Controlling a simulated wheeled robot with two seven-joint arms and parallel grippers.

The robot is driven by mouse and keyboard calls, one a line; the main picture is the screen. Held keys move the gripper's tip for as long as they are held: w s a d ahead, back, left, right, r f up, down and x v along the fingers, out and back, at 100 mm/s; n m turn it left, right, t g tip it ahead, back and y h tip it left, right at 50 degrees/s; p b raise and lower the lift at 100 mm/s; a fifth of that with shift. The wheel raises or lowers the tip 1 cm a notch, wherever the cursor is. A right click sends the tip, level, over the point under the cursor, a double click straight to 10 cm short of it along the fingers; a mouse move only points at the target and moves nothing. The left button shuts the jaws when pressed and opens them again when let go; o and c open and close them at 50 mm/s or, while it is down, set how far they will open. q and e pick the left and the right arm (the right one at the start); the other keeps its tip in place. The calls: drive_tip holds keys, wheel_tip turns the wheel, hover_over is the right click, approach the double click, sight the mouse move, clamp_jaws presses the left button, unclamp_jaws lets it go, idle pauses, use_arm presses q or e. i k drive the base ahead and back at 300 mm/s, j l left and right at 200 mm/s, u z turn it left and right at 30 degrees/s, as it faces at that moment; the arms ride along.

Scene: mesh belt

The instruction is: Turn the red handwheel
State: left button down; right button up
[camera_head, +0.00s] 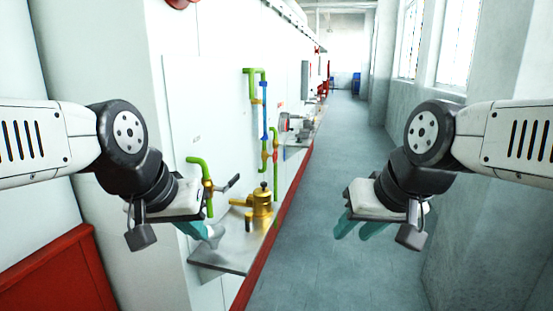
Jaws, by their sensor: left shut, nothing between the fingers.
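A round red part (181,3) is cut off by the top edge at the upper left, on the white wall. I cannot tell whether it is the red handwheel. Further along the wall, a small reddish round part (283,121) sits by grey fittings, too small to make out surely. My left gripper (206,233) is shut and empty, just over the near left part of a metal shelf (236,262). I cannot tell whether it touches the shelf. My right gripper (354,232) is open and empty over the corridor floor, its teal fingers apart. Neither gripper is at a red wheel.
A brass valve (262,200) stands on the shelf, right of my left gripper. A green pipe (203,172) with a lever rises beside it. Coloured pipes (264,118) run up the wall. A red panel (62,276) is at lower left. The corridor floor (345,150) is clear.

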sight(275, 154)
drive_tip(key=i+l+z, duration=0.1)
drive_tip(key=i+l, duration=0.15)
drive_tip(key=i, duration=0.3)
drive_tip(key=i+l, duration=0.2)
drive_tip(key=i, duration=0.4)
drive_tip(key=i+l+z, duration=0.15)
drive_tip(key=i, duration=0.45)
drive_tip(key=i+l+z, duration=0.1)
drive_tip(key=i, duration=0.5)
drive_tip(key=l, duration=0.1)
